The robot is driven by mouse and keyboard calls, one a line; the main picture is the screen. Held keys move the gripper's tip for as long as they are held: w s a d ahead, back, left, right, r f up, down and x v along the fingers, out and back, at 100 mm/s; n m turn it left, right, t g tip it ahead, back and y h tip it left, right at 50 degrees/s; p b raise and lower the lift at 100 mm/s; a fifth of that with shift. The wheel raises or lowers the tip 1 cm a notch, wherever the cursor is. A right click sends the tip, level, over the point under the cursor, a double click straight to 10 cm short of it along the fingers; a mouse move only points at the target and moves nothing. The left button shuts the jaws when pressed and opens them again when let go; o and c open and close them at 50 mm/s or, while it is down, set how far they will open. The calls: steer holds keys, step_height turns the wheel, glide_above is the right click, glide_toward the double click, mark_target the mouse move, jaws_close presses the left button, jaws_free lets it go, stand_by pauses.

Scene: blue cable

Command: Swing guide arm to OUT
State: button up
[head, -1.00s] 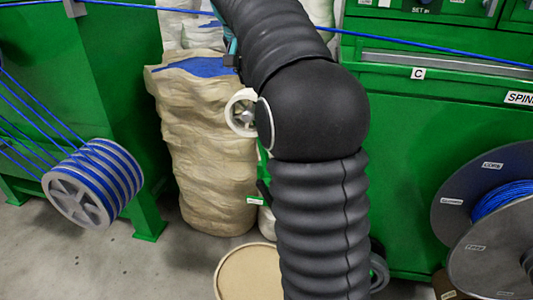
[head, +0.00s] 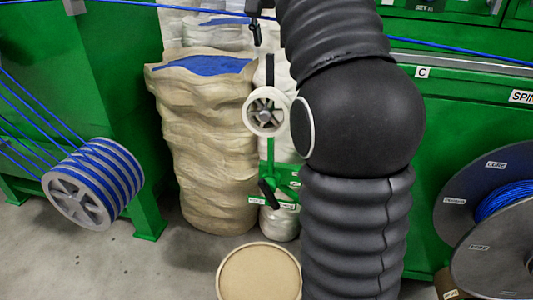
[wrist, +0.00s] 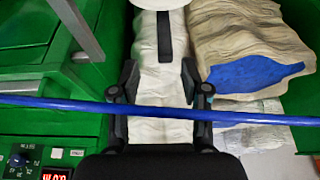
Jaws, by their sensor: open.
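The guide arm (head: 270,150) is a green upright with a white-rimmed wheel (head: 266,111) near its middle and a black bar (head: 270,72) at its top. A dark handle (head: 268,194) sits low on it, between two small labels too small to read surely. In the wrist view a black bar (wrist: 165,36) shows ahead, between the finger lines. My gripper (wrist: 158,72) is open and empty, its two fingers apart. In the head view my gripper (head: 256,38) is above the black bar, partly cut off by the top edge. They look apart.
A taut blue cable (wrist: 260,116) crosses the wrist view in front of my fingers. A tan sack-like column (head: 205,150) stands left of the guide arm. A striped pulley (head: 95,183), a grey reel (head: 495,225) and a round tan-topped drum (head: 258,273) surround it.

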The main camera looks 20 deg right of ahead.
steer(key=s+a+f+n+y+b, duration=0.1)
steer(key=s+a+f, duration=0.3)
steer(key=s+f, duration=0.4)
steer(key=s+a+f+n+t+b, duration=0.1)
steer(key=s+a+f+n, duration=0.3)
steer(key=s+f, duration=0.5)
steer(key=shift+s+f+y, duration=0.2)
steer(key=shift+s+y, duration=0.2)
steer(key=shift+s, duration=0.25)
stand_by(0.4)
steer(key=shift+c, duration=0.3)
